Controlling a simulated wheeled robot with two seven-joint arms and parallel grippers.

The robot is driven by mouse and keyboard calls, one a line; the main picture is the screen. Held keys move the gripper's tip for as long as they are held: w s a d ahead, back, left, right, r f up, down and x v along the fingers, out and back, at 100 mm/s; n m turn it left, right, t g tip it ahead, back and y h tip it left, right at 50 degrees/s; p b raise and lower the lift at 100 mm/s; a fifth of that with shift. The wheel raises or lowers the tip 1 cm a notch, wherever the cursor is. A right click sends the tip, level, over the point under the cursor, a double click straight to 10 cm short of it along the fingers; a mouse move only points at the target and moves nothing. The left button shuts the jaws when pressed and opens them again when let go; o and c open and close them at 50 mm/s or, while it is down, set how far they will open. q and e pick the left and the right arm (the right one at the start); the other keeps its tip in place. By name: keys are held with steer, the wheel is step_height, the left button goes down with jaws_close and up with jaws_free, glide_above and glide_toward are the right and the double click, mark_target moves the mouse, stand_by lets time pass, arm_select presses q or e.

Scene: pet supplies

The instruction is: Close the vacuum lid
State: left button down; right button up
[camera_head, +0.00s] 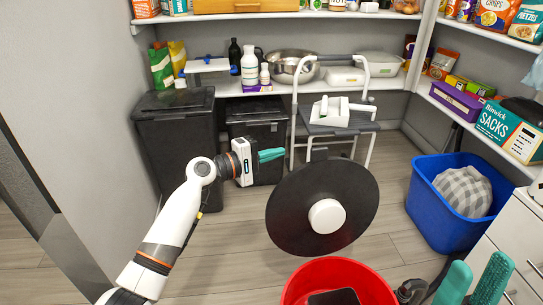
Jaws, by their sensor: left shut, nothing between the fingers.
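The vacuum stands at the bottom centre, with a red round tub (297,286) cut off by the picture's lower edge. Its black disc lid (288,212) with a white round knob (326,216) is tilted up behind the tub, and the tub's opening shows in front of it. Something dark is inside the tub. My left gripper (272,155) has teal fingers pressed together and empty, to the left of the lid's upper edge and apart from it in the picture. My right gripper (474,283) is at the bottom right, its two teal fingers spread apart with nothing seen between them.
A blue bin (425,199) with a grey checked cushion and a white drawer unit (511,240) stand at right. Black bins (177,150) and a step stool (340,128) stand behind. Shelves (222,88) line the back. The wooden floor (232,265) is clear left of the vacuum.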

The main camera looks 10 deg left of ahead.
arm_select(q)
steer(key=shift+w+d+r+b, duration=0.15)
steer(key=shift+d+b, duration=0.25)
steer(key=shift+d, duration=0.75)
steer(key=shift+w+d+f+b, duration=0.15)
steer(key=shift+d+b, duration=0.2)
steer(key=shift+d, duration=0.75)
steer(key=shift+w+d+r+b, duration=0.15)
steer(key=shift+d+b, duration=0.25)
steer(key=shift+d, duration=0.75)
steer(key=shift+d, duration=0.1)
